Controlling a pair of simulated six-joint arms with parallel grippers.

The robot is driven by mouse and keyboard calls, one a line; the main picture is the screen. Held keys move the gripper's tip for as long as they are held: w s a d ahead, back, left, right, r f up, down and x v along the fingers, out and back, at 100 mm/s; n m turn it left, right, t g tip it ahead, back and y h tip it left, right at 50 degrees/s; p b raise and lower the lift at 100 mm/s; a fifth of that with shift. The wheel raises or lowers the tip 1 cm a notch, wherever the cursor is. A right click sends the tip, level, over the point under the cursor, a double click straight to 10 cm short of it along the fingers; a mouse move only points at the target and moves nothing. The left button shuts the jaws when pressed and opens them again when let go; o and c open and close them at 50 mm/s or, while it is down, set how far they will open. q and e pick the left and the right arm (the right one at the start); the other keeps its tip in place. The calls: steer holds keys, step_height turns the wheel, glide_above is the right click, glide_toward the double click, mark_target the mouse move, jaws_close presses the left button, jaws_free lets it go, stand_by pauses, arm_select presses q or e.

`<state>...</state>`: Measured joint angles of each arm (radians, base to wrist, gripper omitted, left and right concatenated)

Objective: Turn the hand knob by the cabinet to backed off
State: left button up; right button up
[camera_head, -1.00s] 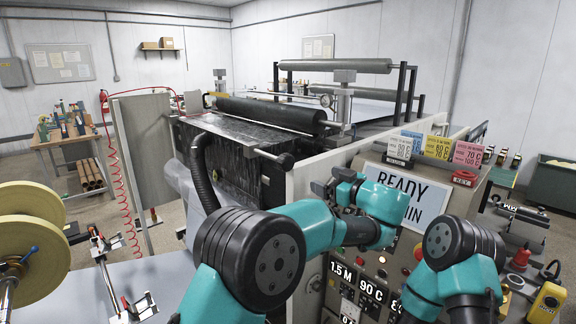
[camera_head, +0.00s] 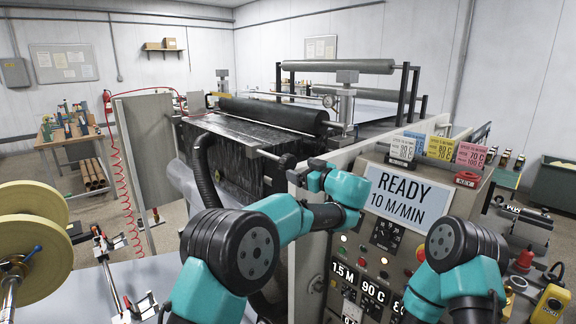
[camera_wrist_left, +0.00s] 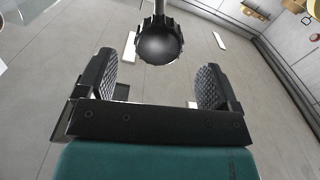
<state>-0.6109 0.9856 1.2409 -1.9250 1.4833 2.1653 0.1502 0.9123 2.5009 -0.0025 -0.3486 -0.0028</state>
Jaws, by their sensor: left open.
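The hand knob (camera_head: 288,161) is a dark round knob on the end of a metal rod that sticks out from the machine, left of the control cabinet (camera_head: 420,235). It shows whole in the left wrist view (camera_wrist_left: 160,43), ribbed at the rim, just beyond and between the fingertips. My left gripper (camera_head: 303,172) is right beside the knob in the head view. In the wrist view the left gripper (camera_wrist_left: 153,80) is open and empty, with a gap between its fingers and the knob. My right arm is at the right; its gripper is out of view.
The cabinet front carries a READY 10 M/MIN sign (camera_head: 407,196) and several buttons. Coloured cards (camera_head: 439,148) stand on its top. A black roller (camera_head: 272,114) lies behind the knob. A dark hose (camera_head: 203,172) hangs left of it.

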mark_target(292, 165)
arm_select(q)
steer(key=x, duration=0.7)
steer(key=shift+c, duration=0.2)
steer(key=shift+d, duration=0.1)
steer(key=c, duration=0.9)
steer(key=shift+s+m, duration=0.1)
steer(key=shift+m, duration=0.6)
steer(key=o, duration=0.9)
steer(key=shift+o, duration=0.2)
